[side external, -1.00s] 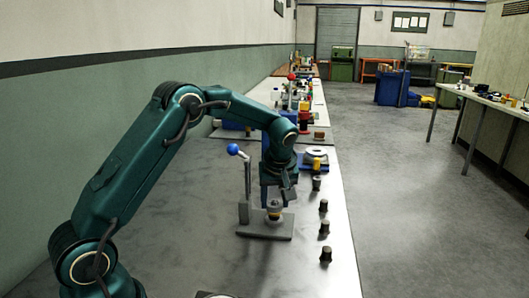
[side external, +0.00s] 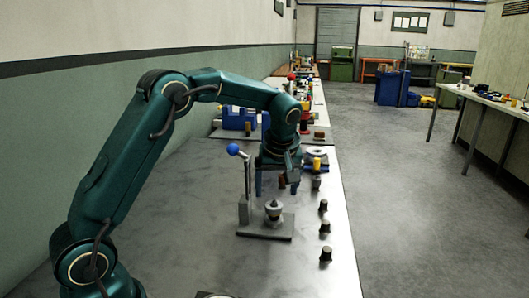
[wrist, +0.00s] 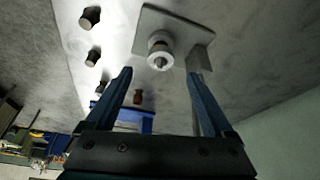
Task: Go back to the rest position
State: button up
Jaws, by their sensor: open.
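My gripper (side external: 278,192) is open and points down above the grey fixture, apart from it. The fixture plate (side external: 255,231) lies on the bench and carries an upright lever with a blue ball (side external: 233,149). A grey round piece (side external: 273,210) sits upright on the plate. In the wrist view my gripper (wrist: 160,76) has its two blue fingers spread with nothing held between them. The round piece (wrist: 160,52) shows there with a hole in its top, on the plate (wrist: 185,22) beyond the fingertips.
Several dark knobs, one of them the front knob (side external: 326,255), stand along the bench's right edge. More goods crowd the far bench. The near left bench top is clear.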

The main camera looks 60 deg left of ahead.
jog(key=s+d+r+m+t+h, duration=0.1)
jog(key=s+d+r+m+t, duration=0.2)
jog(key=s+d+r, duration=0.5)
jog(key=s+d+f+m+h, duration=0.1)
jog(key=s+d+m, duration=0.1)
jog(key=s+m, duration=0.2)
jog(key=s+d+f+m+h, duration=0.2)
jog(key=s+m, duration=0.3)
jog(key=s, duration=0.4)
jog(key=shift+s, duration=0.25)
